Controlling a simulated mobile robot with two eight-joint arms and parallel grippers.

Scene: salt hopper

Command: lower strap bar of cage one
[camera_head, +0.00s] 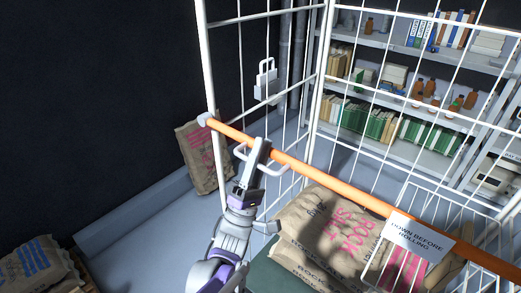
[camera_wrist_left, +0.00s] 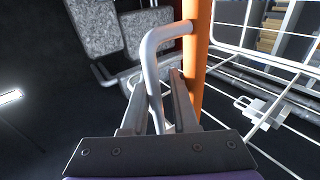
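The orange strap bar (camera_head: 340,186) crosses the front of the white wire cage (camera_head: 317,90), from a pale pivot at the left post to the lower right edge of the view. A white sign on it (camera_head: 418,238) reads "DOWN BEFORE ROLLING". A white bent handle (camera_head: 283,166) sticks out from the bar. My left gripper (camera_head: 262,150) is at this handle. In the left wrist view the handle (camera_wrist_left: 154,70) passes between my two fingers (camera_wrist_left: 158,92), which stand apart with a gap beside it. The bar (camera_wrist_left: 196,50) is just beyond the right finger. My right gripper is out of view.
Rock salt sacks (camera_head: 325,235) lie in the cage below the bar. Another sack (camera_head: 203,155) leans outside the left post, and more sacks (camera_head: 38,268) lie at the lower left. Shelves (camera_head: 400,95) with books and bottles stand behind. A white latch plate (camera_head: 265,82) hangs on the mesh.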

